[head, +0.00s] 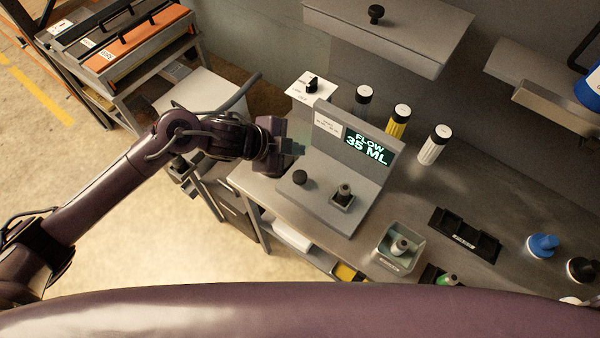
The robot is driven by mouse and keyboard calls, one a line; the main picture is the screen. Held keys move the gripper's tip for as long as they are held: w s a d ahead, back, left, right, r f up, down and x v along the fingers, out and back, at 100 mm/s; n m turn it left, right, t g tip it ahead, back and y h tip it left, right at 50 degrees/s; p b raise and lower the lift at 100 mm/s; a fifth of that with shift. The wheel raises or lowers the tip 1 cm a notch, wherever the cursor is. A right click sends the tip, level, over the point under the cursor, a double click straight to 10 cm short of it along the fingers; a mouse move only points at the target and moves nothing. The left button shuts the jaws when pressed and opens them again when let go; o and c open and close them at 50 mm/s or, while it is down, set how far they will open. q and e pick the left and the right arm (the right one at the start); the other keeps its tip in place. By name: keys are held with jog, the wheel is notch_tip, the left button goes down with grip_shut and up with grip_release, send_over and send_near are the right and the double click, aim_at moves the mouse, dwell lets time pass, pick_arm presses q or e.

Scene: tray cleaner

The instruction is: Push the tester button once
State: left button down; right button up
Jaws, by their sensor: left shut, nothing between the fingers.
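The grey tester (325,205) stands on the metal bench, with a lit screen (367,149) reading "FLOW 35 ML". On its lower deck are a round black button (300,178) at the left and a nozzle-like piece (344,191) upright in a square seat to its right. My left gripper (298,148) is shut and empty beside the tester's left side. In the picture it lies just above the black button, apart from it; its exact height cannot be told. My right gripper is not in view.
A square tray (412,234) with a similar piece and a black holder (464,236) lie to the right. A metal shelf (400,35) overhangs the back.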

pick_arm(q)
jog(key=b, duration=0.7)
send_over(296, 177)
notch_tip(296, 177, down, 7)
jog(key=shift+f, duration=0.1)
jog(key=shift+f+b, duration=0.55)
jog(key=shift+f, duration=0.25)
dwell(0.9)
jog(key=shift+f, duration=0.4)
